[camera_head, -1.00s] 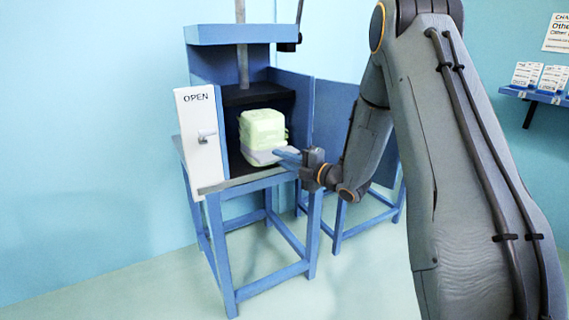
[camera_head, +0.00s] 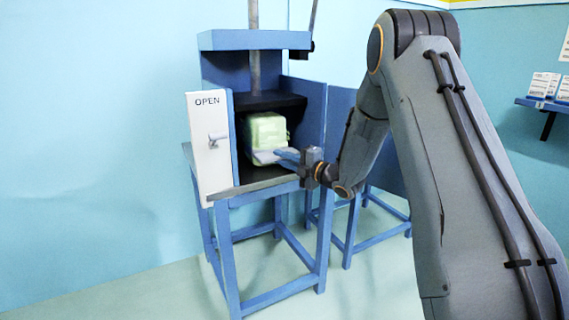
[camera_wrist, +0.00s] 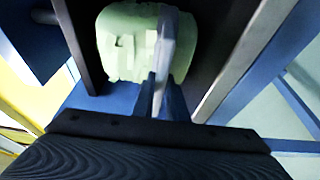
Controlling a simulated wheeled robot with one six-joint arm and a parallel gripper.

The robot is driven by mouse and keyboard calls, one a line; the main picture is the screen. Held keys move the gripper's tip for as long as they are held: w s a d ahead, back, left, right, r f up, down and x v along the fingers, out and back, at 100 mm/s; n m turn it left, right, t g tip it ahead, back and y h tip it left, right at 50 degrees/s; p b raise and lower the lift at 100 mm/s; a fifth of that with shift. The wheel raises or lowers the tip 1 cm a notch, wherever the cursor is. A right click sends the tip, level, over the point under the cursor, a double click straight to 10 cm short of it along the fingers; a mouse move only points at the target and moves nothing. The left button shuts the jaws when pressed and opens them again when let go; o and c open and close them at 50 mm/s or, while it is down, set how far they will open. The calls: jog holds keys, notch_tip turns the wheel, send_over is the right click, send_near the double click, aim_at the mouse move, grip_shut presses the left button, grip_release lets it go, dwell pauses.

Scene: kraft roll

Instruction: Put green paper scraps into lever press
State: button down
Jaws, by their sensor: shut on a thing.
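The green paper scraps (camera_head: 267,131) form a pale green block with a grey-white band at its lower front. The block is inside the dark chamber of the blue lever press (camera_head: 255,40). My gripper (camera_head: 284,157) reaches in from the right and is shut on the band at the block's lower front. In the wrist view the block (camera_wrist: 120,45) is ahead of my gripper (camera_wrist: 162,75), and the light band runs between the fingers. The block's underside is hidden, so I cannot tell whether it rests on the chamber floor.
The white door (camera_head: 210,150) marked OPEN stands open left of the chamber. A dark plate (camera_head: 265,101) is above the block. A blue side panel (camera_head: 308,125) stands close to the right. A blue shelf (camera_head: 540,104) with small boxes is on the right wall.

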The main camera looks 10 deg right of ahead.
jog(key=shift+w+a+b, duration=0.3)
jog(key=shift+w+b, duration=0.15)
jog(key=shift+w, duration=0.5)
jog(key=shift+w+a+b, duration=0.3)
jog(key=shift+w+b, duration=0.1)
jog(key=shift+w, duration=0.5)
jog(key=shift+f+b, duration=0.3)
jog(key=shift+f, duration=0.3)
jog(key=c, duration=1.7)
grip_release()
